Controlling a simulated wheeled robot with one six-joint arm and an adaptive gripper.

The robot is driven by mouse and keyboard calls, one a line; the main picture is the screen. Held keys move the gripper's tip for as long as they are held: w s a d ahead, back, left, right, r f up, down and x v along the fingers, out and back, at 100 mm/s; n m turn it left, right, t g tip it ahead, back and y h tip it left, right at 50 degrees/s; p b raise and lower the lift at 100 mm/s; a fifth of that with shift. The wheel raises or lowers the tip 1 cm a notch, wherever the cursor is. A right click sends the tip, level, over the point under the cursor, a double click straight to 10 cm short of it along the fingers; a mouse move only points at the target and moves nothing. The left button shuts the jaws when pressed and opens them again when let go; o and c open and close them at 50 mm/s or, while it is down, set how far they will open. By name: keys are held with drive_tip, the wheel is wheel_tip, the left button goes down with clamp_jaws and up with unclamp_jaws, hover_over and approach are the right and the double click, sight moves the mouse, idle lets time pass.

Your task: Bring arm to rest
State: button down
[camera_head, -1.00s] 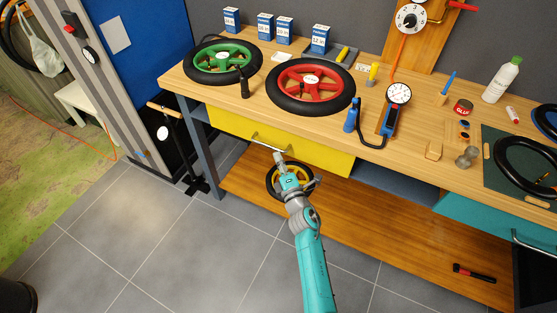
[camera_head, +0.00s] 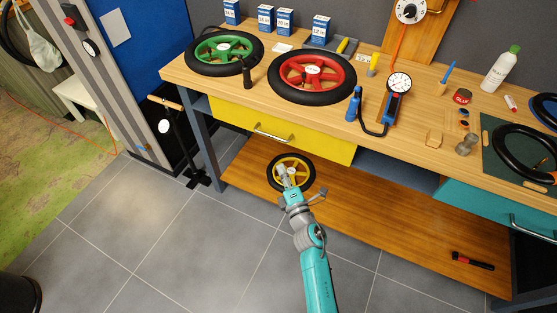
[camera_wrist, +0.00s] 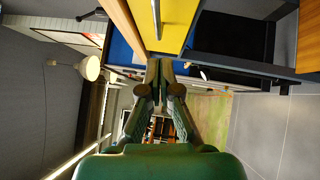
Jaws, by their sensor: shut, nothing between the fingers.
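My gripper (camera_head: 283,171) is shut and empty. In the head view it is in front of the workbench, below the closed yellow drawer (camera_head: 285,131), and it overlaps the yellow-rimmed wheel (camera_head: 309,178) on the lower shelf. I cannot tell its exact distance from the wheel. My teal arm reaches up to it from the bottom of the picture. In the wrist view the fingertips of my gripper (camera_wrist: 158,66) meet, with the yellow drawer front (camera_wrist: 178,22) just beyond them and the view turned sideways.
The workbench top (camera_head: 333,122) carries a green wheel (camera_head: 224,49), a red wheel (camera_head: 312,77), a gauge pump (camera_head: 398,84) and a white bottle (camera_head: 501,70). The lower shelf (camera_head: 380,230) holds a red-and-black tool (camera_head: 473,261). Grey floor (camera_head: 150,240) at the left is clear.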

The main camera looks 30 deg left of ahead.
drive_tip(key=shift+v, duration=2.55)
drive_tip(key=shift+a, duration=0.1)
drive_tip(key=s+d+f+m+t+h, duration=0.25)
drive_tip(key=s+d+m, duration=0.45)
drive_tip(key=s+d, duration=0.4)
drive_tip(key=s+d+f+m+t+h, duration=0.1)
drive_tip(key=s+d+m+h, duration=0.3)
drive_tip(key=s+d+m, duration=0.65)
drive_tip(key=s+d+r+m+g+h, duration=0.1)
drive_tip(key=s+d+r+m+h, duration=0.2)
drive_tip(key=s, duration=0.7)
drive_tip(key=s+d+r+m+g+h, duration=0.1)
drive_tip(key=s+d+r+m+h, duration=0.3)
drive_tip(key=s+d+r+m, duration=0.4)
drive_tip(key=s+d+r, duration=0.2)
drive_tip(key=d, duration=0.2)
drive_tip(key=shift+d+r, duration=0.25)
drive_tip(key=shift+r, duration=0.1)
drive_tip(key=shift+h, duration=0.25)
